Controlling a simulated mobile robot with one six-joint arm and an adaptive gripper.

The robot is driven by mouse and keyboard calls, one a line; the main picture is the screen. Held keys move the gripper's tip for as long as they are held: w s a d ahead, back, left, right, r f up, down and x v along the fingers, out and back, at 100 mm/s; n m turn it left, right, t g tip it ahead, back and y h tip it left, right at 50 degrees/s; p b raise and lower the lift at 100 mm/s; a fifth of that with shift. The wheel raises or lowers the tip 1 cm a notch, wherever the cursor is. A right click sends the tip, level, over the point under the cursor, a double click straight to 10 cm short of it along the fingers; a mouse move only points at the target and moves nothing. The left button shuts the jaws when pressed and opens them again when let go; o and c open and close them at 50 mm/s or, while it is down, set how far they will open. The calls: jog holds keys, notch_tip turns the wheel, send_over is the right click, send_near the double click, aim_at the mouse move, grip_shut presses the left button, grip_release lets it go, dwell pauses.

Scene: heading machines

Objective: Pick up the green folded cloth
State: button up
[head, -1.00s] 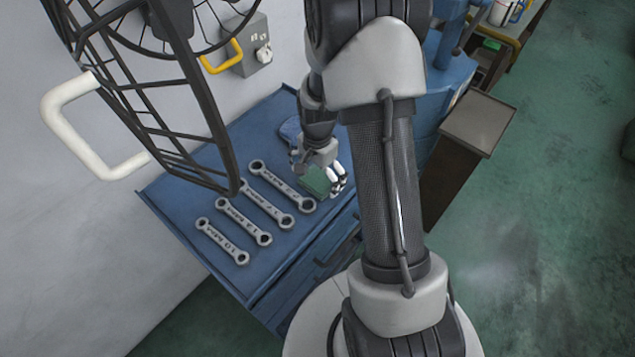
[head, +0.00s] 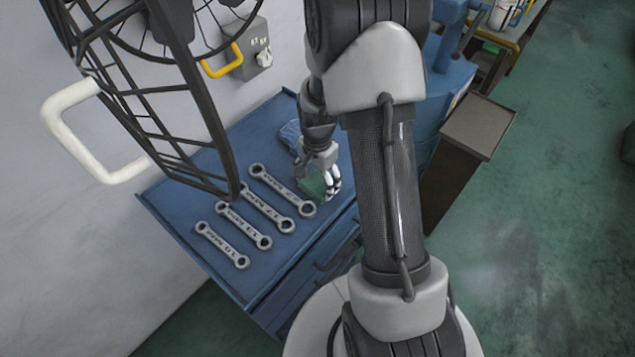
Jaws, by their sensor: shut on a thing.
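The green folded cloth (head: 312,188) is at the right part of the blue cabinet top, just right of the wrenches. My gripper (head: 327,188) is at the cloth, with its fingers shut on it and covering its right part. I cannot tell whether the cloth is clear of the cabinet top.
Several grey wrenches (head: 233,229) lie in a row on the blue cabinet (head: 180,190). A blue item (head: 290,134) lies behind my gripper. A dark wire frame with a white handle (head: 62,112) overhangs the left side. A brown stand (head: 475,125) is at the right.

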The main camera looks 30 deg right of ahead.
aim_at(318, 183)
notch_tip(318, 183, up, 20)
jog(key=p, duration=0.5)
jog(key=shift+p, duration=0.35)
